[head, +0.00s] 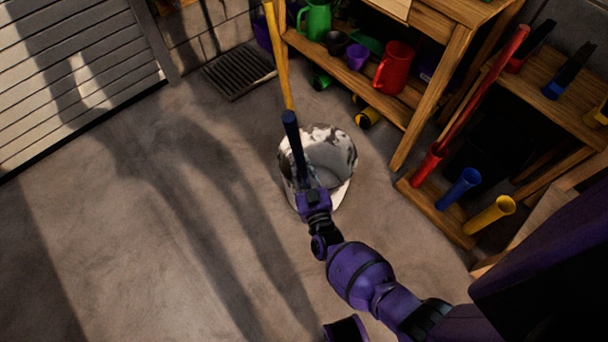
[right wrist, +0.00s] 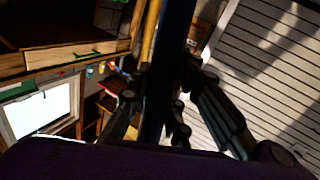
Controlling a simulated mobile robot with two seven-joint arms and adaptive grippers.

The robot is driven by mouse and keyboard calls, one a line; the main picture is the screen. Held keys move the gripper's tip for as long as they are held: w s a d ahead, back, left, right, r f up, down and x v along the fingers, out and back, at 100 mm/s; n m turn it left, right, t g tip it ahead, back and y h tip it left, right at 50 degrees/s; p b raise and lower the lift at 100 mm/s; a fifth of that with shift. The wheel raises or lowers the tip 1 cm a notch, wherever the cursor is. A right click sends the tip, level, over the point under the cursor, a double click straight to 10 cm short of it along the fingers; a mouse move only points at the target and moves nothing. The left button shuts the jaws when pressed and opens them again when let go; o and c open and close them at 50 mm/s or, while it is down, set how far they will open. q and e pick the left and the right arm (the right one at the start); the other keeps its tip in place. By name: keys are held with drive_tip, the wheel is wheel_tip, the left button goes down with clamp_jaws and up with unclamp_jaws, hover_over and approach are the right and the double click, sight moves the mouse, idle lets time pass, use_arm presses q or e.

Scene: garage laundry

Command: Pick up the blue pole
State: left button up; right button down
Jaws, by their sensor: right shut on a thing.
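The dark blue pole (head: 293,140) stands up from my right gripper (head: 308,186), which is shut on it. It tilts slightly to the left in the head view, and its lower end is hidden behind my gripper. In the right wrist view the pole (right wrist: 174,50) runs between the fingers of my right gripper (right wrist: 165,112). My right gripper shows in front of a mottled white bucket (head: 338,150); I cannot tell whether the pole is inside the bucket or above it. My left gripper is not in view.
A wooden rack (head: 437,217) at right has a red holder with a red pole (head: 480,90), a blue holder (head: 459,188) and a yellow holder (head: 490,214). A yellow pole (head: 278,55) stands behind the bucket. A shelf holds a red jug (head: 394,67). Floor at left is clear.

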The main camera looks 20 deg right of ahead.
sight(301, 146)
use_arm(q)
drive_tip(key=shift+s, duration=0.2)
use_arm(e)
drive_tip(key=shift+r, duration=0.1)
drive_tip(key=shift+r, duration=0.2)
wheel_tip(301, 146, up, 8)
drive_tip(key=p, duration=0.3)
drive_tip(key=shift+r+p, duration=0.15)
drive_tip(key=shift+p, duration=0.15)
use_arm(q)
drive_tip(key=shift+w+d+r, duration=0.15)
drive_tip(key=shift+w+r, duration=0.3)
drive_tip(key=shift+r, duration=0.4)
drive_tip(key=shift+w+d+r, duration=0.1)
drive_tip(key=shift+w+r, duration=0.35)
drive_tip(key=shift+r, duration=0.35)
use_arm(e)
drive_tip(key=shift+r, duration=0.6)
